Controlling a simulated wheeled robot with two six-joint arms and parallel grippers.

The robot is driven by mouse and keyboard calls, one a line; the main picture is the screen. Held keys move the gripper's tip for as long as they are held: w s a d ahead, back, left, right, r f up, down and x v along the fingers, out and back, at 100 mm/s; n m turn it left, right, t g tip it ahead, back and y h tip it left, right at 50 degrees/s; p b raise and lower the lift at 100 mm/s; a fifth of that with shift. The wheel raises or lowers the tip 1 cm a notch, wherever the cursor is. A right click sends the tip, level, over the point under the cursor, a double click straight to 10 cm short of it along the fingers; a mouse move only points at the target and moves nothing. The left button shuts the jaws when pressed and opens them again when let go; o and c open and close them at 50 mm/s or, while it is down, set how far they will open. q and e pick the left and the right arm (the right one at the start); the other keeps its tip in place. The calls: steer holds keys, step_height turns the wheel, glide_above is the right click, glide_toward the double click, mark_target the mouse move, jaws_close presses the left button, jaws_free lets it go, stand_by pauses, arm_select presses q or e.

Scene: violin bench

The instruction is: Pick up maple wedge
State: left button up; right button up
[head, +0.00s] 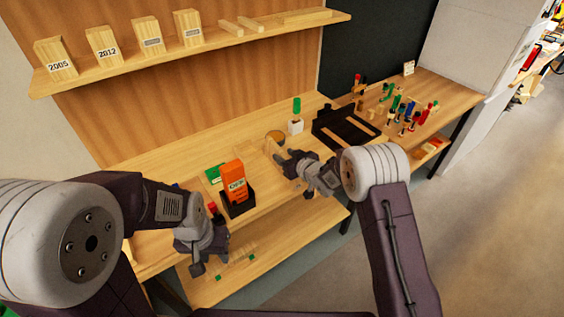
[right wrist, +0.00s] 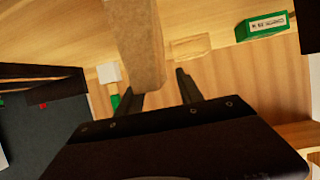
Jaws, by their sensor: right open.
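A long pale wooden piece, which looks like the maple wedge (right wrist: 138,45), reaches down from the top of the right wrist view. Its lower end lies at the mouth of my right gripper (right wrist: 160,92), by the left finger. The jaws are open, and I cannot tell whether they touch it. In the head view, a pale wooden piece (head: 271,147) is on the bench just beyond my right gripper (head: 283,158). My left gripper (head: 198,266) hangs at the bench's front edge, and its jaws are unclear.
An orange box (head: 234,178) in a black holder and a green box (head: 213,174) stand between the arms. Year-labelled wooden blocks (head: 103,47) stand on the upper shelf.

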steer(key=shift+w+a, duration=0.1)
steer(key=c, duration=0.3)
jaws_close()
stand_by(1.0)
